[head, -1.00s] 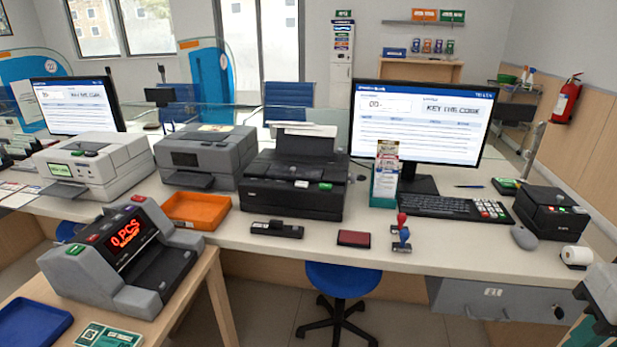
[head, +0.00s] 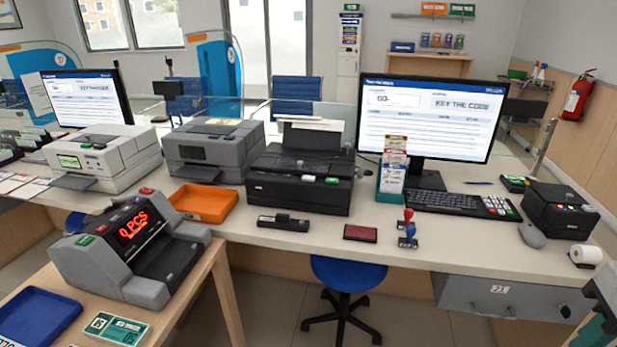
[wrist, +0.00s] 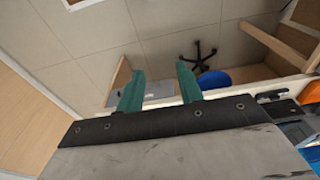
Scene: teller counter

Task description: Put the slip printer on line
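Several printers stand on the counter, and no readable label tells me which is the slip printer. A small black printer (head: 558,212) sits at the far right beside a paper roll. A larger black printer (head: 300,185) with a green and a white button on its front stands in the middle. A grey printer (head: 212,152) and a white machine (head: 104,160) with a lit green display stand to the left. My gripper (wrist: 157,75) shows two green fingers apart with nothing between them. It hangs at the lower right in the head view (head: 592,328), off the front of the counter.
A blue stool (head: 348,273) stands under the counter, left of a grey drawer (head: 505,300). A note counter (head: 130,250) sits on the side table at left.

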